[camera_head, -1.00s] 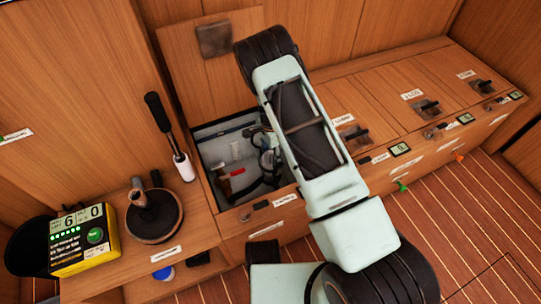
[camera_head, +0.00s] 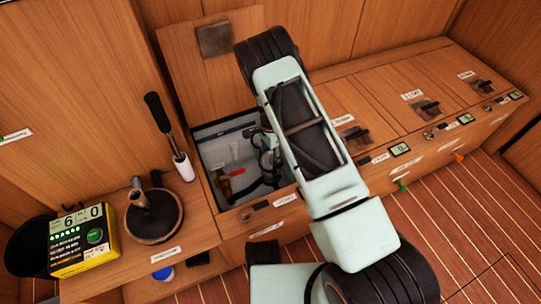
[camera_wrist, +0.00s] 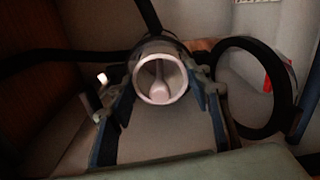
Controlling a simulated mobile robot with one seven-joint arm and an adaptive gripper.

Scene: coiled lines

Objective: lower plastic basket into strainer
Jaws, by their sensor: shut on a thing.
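The pale plastic basket (camera_wrist: 158,92) is round, with a light rim and a knob-like part inside, seen end-on in the wrist view. My gripper (camera_wrist: 164,80) has one blue-edged finger on each side of it and is shut on it. A dark, partly glassy round body (camera_wrist: 160,44) shows just behind the basket and looks like the strainer. I cannot tell how deep the basket sits in it. In the head view my gripper (camera_head: 266,145) is inside the open locker, where my arm hides the basket.
The locker (camera_head: 207,162) has its lid (camera_head: 212,75) raised behind. Inside are a red-handled valve (camera_head: 237,172) and dark hoses; a black ring (camera_wrist: 220,88) stands right of the basket. The yellow meter (camera_head: 83,240), round pump (camera_head: 154,216) and upright lever (camera_head: 165,125) are at left.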

